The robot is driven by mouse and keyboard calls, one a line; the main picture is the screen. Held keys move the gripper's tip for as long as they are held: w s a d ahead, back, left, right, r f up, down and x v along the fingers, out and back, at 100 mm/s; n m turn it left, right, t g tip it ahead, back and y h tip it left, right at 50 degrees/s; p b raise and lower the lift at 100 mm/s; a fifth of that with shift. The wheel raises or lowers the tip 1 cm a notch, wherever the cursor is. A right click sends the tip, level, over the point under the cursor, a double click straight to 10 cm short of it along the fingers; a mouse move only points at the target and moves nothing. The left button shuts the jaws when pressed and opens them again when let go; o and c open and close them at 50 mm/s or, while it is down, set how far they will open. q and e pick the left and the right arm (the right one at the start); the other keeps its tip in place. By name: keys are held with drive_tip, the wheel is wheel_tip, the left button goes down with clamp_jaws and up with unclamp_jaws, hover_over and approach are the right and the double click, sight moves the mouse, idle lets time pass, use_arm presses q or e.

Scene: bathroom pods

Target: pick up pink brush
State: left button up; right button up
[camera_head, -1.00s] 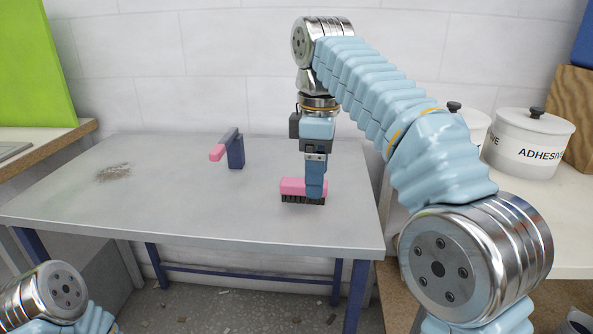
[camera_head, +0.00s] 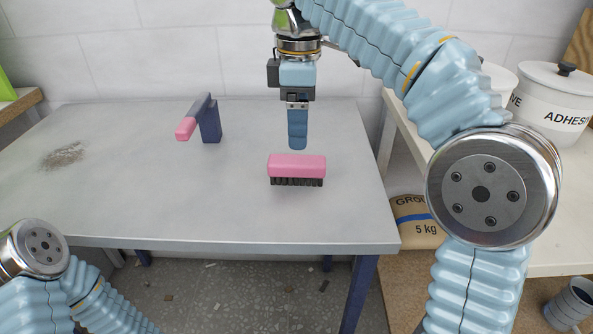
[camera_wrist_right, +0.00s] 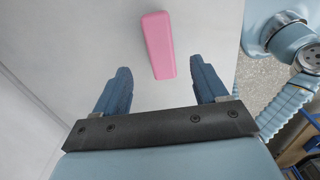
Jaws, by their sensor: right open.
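The pink brush (camera_head: 297,166) with dark bristles lies bristles down on the grey table, near its right side. In the right wrist view the brush (camera_wrist_right: 158,45) lies beyond the fingertips, in line with the gap between them. My right gripper (camera_head: 297,145) points down just behind the brush in the head view. Its two blue fingers are spread apart and empty in the wrist view (camera_wrist_right: 160,76). My left arm shows at the lower left of the head view, but its gripper is out of view.
A blue stand with a pink-ended bar (camera_head: 208,122) is on the table left of the brush. A pile of grey debris (camera_head: 62,156) lies at the table's left. White adhesive pots (camera_head: 541,105) stand on the right counter.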

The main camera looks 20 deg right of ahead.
sight(297, 159)
wheel_tip(297, 159, down, 9)
drive_tip(key=shift+a+f+b, duration=0.15)
drive_tip(key=shift+b, duration=0.95)
drive_tip(key=c, duration=1.1)
drive_tip(key=shift+r, duration=0.2)
